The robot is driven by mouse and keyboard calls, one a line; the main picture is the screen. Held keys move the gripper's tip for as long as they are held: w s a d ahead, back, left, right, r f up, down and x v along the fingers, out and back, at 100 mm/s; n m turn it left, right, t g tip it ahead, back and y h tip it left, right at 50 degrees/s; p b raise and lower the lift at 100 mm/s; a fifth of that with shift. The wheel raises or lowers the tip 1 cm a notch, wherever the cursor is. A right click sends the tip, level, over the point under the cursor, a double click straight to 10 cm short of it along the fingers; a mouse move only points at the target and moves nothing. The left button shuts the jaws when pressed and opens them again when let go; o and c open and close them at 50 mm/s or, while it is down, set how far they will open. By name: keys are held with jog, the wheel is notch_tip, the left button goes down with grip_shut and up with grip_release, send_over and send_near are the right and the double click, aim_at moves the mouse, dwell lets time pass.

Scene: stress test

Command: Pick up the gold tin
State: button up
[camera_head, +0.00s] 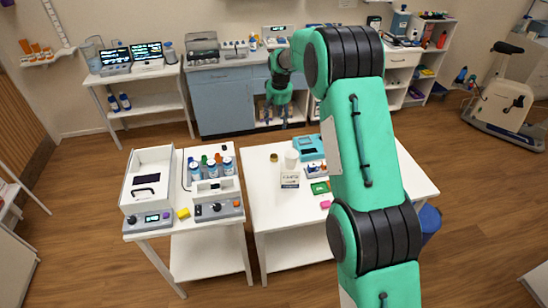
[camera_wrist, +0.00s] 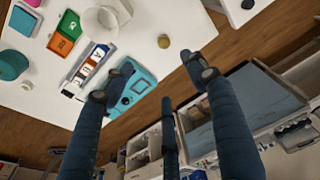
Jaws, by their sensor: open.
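The gold tin (camera_head: 273,157) is a small, short, round tin standing on the right-hand white table, near its far left corner. It also shows in the wrist view (camera_wrist: 163,41), close to the table edge. My gripper (camera_head: 277,119) hangs fingers down beyond the table's far edge, clear of the tin. In the wrist view my gripper (camera_wrist: 156,76) has its dark fingers spread wide with nothing between them. The tin lies ahead of the fingertips, apart from them.
Beside the tin stand a white cup (camera_head: 291,157) and a teal device (camera_head: 309,147). A green card (camera_head: 320,187) and a pink block (camera_head: 325,204) lie nearer the front. A second white table (camera_head: 206,228) with equipment stands left. Floor is open behind the tables.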

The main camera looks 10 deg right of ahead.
jog(key=w+f+p, duration=0.1)
jog(key=w+f, duration=0.2)
jog(key=f, duration=0.5)
jog(key=w+f+p, duration=0.1)
jog(key=w+f, duration=0.2)
jog(key=f, duration=0.5)
jog(key=shift+w+d+f+g, duration=0.15)
jog(key=shift+w+d+g, duration=0.2)
jog(key=shift+w+g, duration=0.05)
jog(key=shift+f, duration=0.15)
send_over(274, 156)
jog(key=shift+s+d+f+p, duration=0.1)
jog(key=shift+s+f+p, duration=0.15)
jog(key=shift+f, duration=1.8)
jog(key=shift+s+f+p, duration=0.1)
jog(key=shift+f+p, duration=0.1)
jog(key=shift+f, duration=1.85)
jog(key=shift+f, duration=0.15)
jog(key=shift+w+f, duration=0.15)
jog(key=shift+f, duration=1.1)
jog(key=shift+w+f, duration=0.15)
jog(key=shift+f, duration=1.05)
jog(key=c, duration=1.1)
